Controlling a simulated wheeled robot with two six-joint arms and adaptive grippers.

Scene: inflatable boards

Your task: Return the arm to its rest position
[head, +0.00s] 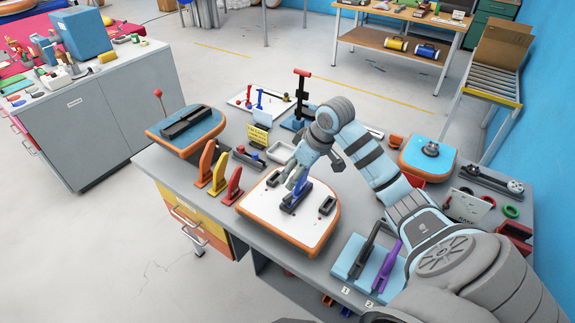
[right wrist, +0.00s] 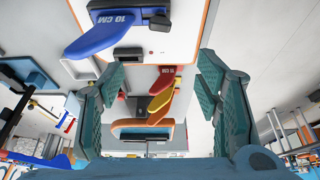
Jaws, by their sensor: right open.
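My right arm reaches in from the lower right of the head view, over the workbench. My right gripper (head: 294,178) is open and empty, close to a blue handled tool (head: 297,195) on a white board with an orange rim (head: 262,222). In the right wrist view the spread fingers (right wrist: 162,72) have nothing between them that they touch. The blue tool, marked "10 CM", shows beyond them at the top (right wrist: 112,30). I cannot tell the exact gap between fingertips and tool. My left gripper is not in view.
Red, yellow and orange upright tools (head: 219,172) stand left of the board. A stand with black and purple tools (head: 362,270) lies at the front right. A blue-topped board (head: 414,150) and a red-topped post (head: 301,95) are behind. Open floor lies left of the bench.

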